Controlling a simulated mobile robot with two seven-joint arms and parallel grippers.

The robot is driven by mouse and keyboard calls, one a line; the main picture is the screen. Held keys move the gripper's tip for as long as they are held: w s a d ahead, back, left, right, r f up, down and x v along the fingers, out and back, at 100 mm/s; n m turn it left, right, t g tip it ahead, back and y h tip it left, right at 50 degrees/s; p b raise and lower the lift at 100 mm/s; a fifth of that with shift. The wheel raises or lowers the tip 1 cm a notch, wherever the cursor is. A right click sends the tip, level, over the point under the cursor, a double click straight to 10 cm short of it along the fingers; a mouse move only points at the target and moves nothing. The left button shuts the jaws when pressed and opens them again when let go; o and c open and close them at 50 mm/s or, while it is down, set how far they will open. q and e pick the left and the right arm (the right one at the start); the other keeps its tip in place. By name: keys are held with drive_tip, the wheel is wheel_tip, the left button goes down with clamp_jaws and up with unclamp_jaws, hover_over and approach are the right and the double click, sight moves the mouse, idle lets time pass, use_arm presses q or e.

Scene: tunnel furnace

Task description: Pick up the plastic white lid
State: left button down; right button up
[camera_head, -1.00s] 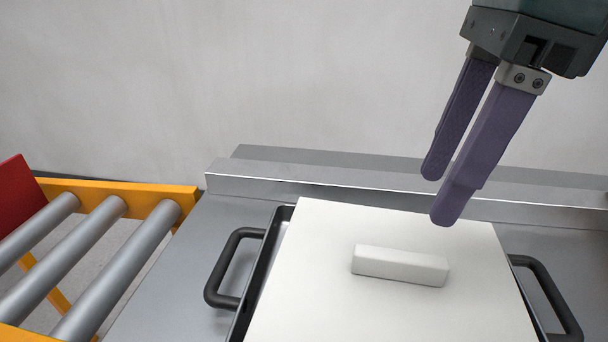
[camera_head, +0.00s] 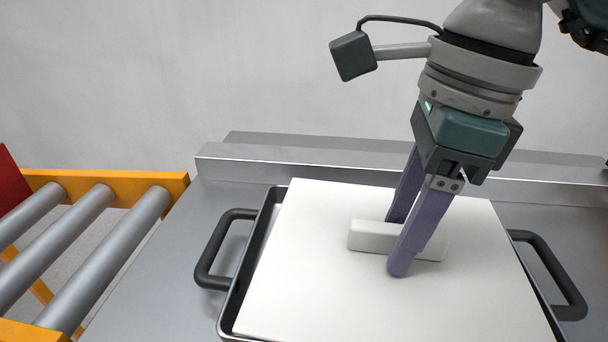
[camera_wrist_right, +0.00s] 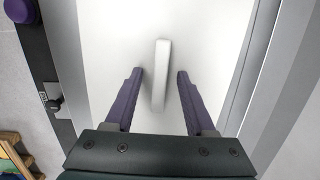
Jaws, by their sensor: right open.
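The white lid (camera_head: 310,270) is a flat plate with a raised white bar handle (camera_head: 372,237) in its middle. It lies in a dark metal tray with black side handles. My right gripper (camera_head: 397,248) is open over the lid, one purple finger on the near side of the bar and the other on the far side. In the right wrist view the bar handle (camera_wrist_right: 161,75) stands between the two spread fingers (camera_wrist_right: 160,75), with gaps on both sides. My left gripper is not in view.
The tray (camera_head: 238,296) has a black handle at left (camera_head: 215,250) and another at right (camera_head: 560,280). A raised grey ledge (camera_head: 290,172) runs behind it, before a plain wall. A roller conveyor (camera_head: 105,260) with a yellow frame stands at left.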

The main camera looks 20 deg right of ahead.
clamp_jaws()
idle(0.6)
